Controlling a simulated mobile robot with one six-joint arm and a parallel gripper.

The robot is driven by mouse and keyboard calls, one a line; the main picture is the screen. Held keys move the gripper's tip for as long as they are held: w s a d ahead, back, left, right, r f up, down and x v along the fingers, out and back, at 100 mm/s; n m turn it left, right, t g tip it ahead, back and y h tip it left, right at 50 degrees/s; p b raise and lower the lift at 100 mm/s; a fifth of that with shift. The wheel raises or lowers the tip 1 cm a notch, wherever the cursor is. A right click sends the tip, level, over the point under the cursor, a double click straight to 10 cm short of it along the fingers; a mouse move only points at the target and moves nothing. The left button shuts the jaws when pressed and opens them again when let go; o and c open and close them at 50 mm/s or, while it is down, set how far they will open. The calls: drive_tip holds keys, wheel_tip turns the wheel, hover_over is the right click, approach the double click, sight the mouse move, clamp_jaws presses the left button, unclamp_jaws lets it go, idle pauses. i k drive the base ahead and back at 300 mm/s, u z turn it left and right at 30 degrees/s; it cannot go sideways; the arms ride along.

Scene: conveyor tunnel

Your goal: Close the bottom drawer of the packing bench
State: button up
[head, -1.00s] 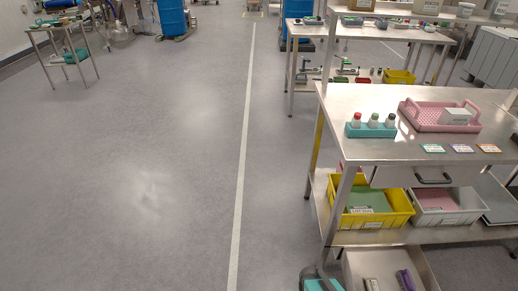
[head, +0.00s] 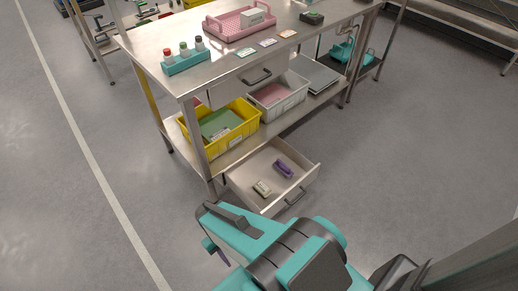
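The packing bench (head: 205,72) is a steel table with a lower shelf, seen in the head view at the upper middle. Its bottom drawer (head: 240,193) is pulled out below the lower shelf, towards me. A purple item (head: 283,169) and a small pale item (head: 262,188) lie in it. The drawer's dark bar handle (head: 296,196) is on its front panel. My teal arm is in the foreground, just in front of the drawer. My gripper's fingertips cannot be made out, so I cannot tell whether it is open or shut.
An upper drawer with a handle (head: 258,76) looks shut under the bench top. A yellow crate (head: 248,128) and a white crate (head: 292,105) stand on the lower shelf. The floor (head: 420,140) right of the bench is clear. A grey surface fills the lower right corner.

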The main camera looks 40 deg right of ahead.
sight(257, 166)
drive_tip(key=z, duration=4.75)
drive_tip(key=i, duration=0.1)
drive_tip(key=u, duration=3)
drive_tip(key=k, duration=0.95)
drive_tip(key=u, duration=0.15)
drive_tip(key=i, duration=0.65)
drive_tip(key=z, duration=0.05)
